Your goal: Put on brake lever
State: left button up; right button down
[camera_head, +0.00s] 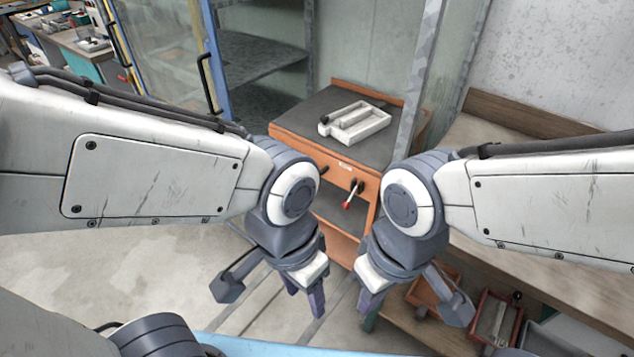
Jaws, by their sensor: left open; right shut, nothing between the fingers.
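A small lever with a red handle and a black end (350,195) shows at the front of the orange cabinet (291,131), below its top. I cannot tell whether it is fixed there or is the brake lever. My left gripper (304,299) is open and empty, pointing down in front of and below the cabinet. My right gripper (371,303) is shut with nothing seen in it, pointing down to the right of the left one. Both grippers are apart from the lever, nearer to me.
A grey post (415,75) stands beside the cabinet. A wooden workbench (520,262) with bins below is at right. Metal shelving (262,52) stands behind. Floor at left is clear.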

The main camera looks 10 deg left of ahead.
aim_at(346, 205)
jog(key=u, duration=1.1)
jog(key=k, duration=0.75)
jog(key=z, duration=0.85)
jog(key=i, duration=0.55)
jog(key=z, duration=0.05)
